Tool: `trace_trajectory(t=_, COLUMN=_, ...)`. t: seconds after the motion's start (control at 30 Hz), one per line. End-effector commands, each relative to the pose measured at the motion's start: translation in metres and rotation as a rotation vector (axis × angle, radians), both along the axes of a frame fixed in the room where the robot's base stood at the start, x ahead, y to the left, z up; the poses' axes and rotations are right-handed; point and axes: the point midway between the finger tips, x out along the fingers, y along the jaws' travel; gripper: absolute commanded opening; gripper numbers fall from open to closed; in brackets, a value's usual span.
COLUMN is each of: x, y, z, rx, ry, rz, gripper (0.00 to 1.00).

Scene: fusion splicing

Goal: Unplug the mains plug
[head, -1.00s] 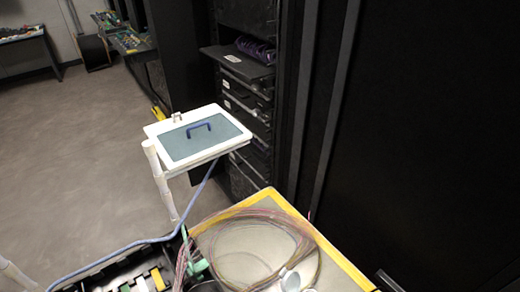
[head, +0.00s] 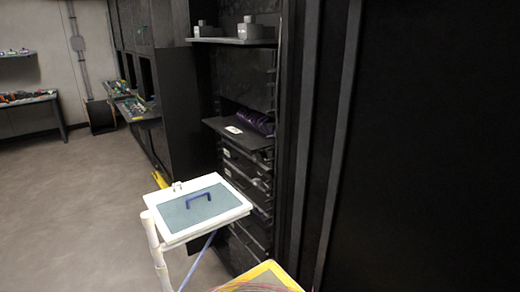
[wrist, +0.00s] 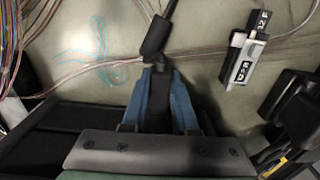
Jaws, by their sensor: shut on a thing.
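In the wrist view my gripper (wrist: 157,74) reaches up from the lower edge, its two blue fingers on either side of a black plug-like piece. It is shut on this piece, which I take for the mains plug (wrist: 155,40). A dark cable runs from its upper end to the top edge. The plug's lower part lies between the fingers and is partly hidden. I cannot tell whether it is seated in a socket. My gripper does not show in the head view.
Labelled black-and-silver connectors (wrist: 240,60) lie right of the plug. Thin fibre strands (wrist: 85,75) cross the pale surface. In the head view a white stand (head: 158,228) with a teal top and blue handle (head: 198,199) stands before a black rack (head: 245,85). Grey floor on the left is clear.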

Motion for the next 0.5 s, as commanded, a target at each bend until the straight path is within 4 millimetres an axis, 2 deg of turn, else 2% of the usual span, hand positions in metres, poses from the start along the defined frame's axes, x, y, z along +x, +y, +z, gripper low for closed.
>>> trace_trajectory(t=0.5, x=-0.0108, y=-0.0098, z=0.0009, rx=0.000, ry=0.000, rz=-0.001, gripper=0.00)
